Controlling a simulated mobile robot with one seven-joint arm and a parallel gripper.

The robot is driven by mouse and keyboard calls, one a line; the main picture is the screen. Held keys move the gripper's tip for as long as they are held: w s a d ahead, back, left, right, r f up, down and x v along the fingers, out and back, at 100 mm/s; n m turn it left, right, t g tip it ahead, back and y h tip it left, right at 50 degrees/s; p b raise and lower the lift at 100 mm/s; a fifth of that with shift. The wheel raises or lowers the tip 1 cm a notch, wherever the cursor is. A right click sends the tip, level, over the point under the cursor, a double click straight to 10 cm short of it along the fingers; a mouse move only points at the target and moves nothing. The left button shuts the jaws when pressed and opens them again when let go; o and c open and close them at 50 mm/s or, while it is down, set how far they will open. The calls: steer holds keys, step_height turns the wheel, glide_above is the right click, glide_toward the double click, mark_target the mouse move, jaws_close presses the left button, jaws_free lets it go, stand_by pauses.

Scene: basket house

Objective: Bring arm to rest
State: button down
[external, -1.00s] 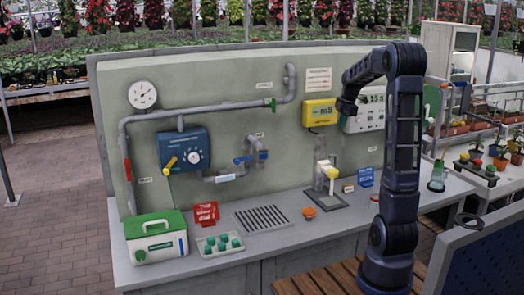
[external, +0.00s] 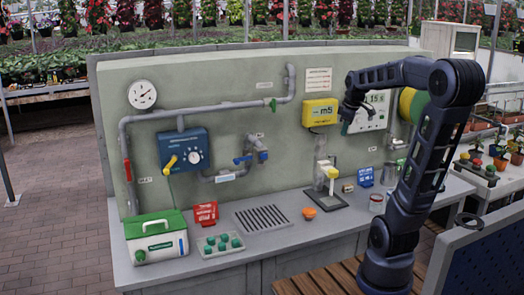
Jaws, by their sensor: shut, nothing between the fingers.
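My arm (external: 428,145) stands at the right of the workbench, with its upper link leaning right and its forearm reaching left toward the panel wall. My gripper (external: 347,125) is at the end of the forearm, raised well above the bench. It is in front of the left edge of a white control box (external: 370,112) with a display, just right of a yellow meter box (external: 320,113). The fingers are small and dark here; they look shut and hold nothing. Whether the gripper touches the box cannot be told.
A green and yellow round object (external: 412,105) is partly behind my arm.

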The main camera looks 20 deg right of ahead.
steer(key=s+a+f+m, duration=0.2)
steer(key=s+m, duration=0.2)
steer(key=s, duration=0.4)
steer(key=s+a+f+m+t, duration=0.1)
steer(key=s+a+f+m, duration=0.1)
steer(key=s, duration=0.6)
steer(key=a+m, duration=0.1)
steer(key=m, duration=0.1)
steer(key=shift+a+f+m, duration=0.15)
steer(key=shift+f+m, duration=0.25)
